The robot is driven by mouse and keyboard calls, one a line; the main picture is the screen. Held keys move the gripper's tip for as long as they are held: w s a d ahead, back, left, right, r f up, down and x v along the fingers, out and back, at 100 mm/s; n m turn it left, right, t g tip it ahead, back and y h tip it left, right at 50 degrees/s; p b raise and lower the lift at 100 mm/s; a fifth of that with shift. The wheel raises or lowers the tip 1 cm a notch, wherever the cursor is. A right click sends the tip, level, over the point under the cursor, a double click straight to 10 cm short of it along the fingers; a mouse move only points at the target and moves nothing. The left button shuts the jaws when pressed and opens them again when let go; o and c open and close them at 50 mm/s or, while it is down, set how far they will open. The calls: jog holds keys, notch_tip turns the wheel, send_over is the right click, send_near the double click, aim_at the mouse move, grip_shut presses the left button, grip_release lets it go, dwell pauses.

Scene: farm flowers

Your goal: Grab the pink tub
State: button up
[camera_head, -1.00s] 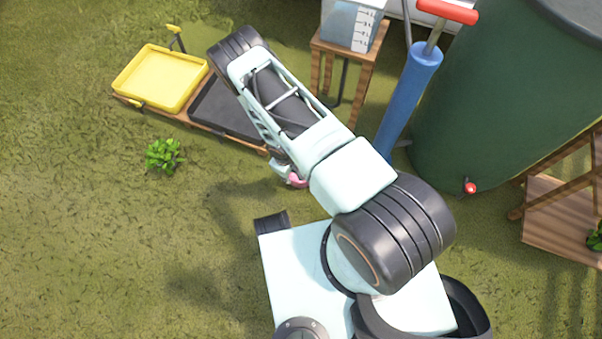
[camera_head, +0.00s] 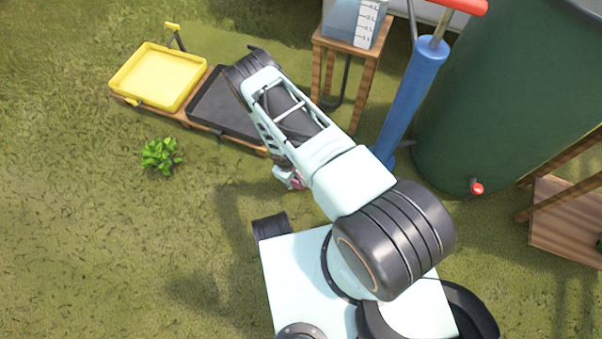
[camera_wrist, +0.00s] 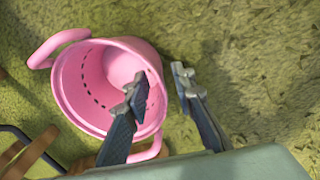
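The pink tub (camera_wrist: 77,100) fills the left half of the wrist view, its mouth facing the camera. It has a handle at the upper left and another at the lower right, partly behind a finger. My gripper (camera_wrist: 160,88) is open. Its left finger lies over the tub's mouth and its right finger is outside the right rim, over grass. The rim's right side lies between the fingers in the picture; I cannot tell their depth or whether they touch it. In the head view only a bit of pink (camera_head: 297,183) shows beside my arm; the rest is hidden.
A yellow tray (camera_head: 158,78) and a black tray (camera_head: 215,105) sit on a low wooden stand at the upper left. A wooden stool (camera_head: 350,55), blue pump (camera_head: 412,95) and green barrel (camera_head: 490,110) stand to the right. A small plant (camera_head: 160,156) grows in open grass at left.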

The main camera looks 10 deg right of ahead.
grip_shut()
jog(key=shift+r, duration=0.1)
